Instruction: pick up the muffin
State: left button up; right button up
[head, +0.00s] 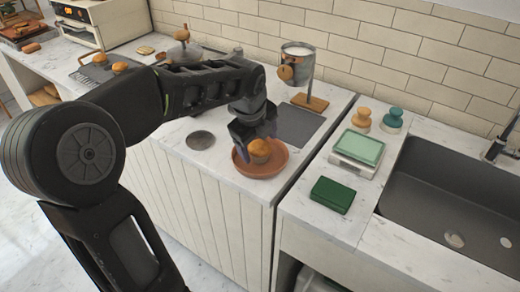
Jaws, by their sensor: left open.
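The muffin (259,150) is small and golden brown. It sits on a round terracotta dish (262,172) near the front right corner of the white marble counter. My left gripper (255,140) is right above the muffin, pointing down, with its dark fingers at either side of the muffin's top. The fingers are open, and I cannot tell whether they touch it. The back of the dish is partly hidden by the gripper. My right gripper is not in view.
A dark disc (200,140) lies left of the dish. A metal pitcher (297,58) stands behind. On the right are a green-topped scale (358,148), a green block (332,195), two tampers (362,118) and a sink (450,205). A gap separates the two counters.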

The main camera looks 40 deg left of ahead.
aim_at(259, 145)
pick_arm(q)
jog(key=shift+x, duration=0.95)
jog(key=c, duration=1.4)
jog(key=shift+c, duration=0.2)
jog(key=shift+r, duration=0.15)
notch_tip(259, 145, up, 10)
jog(key=shift+f, duration=0.1)
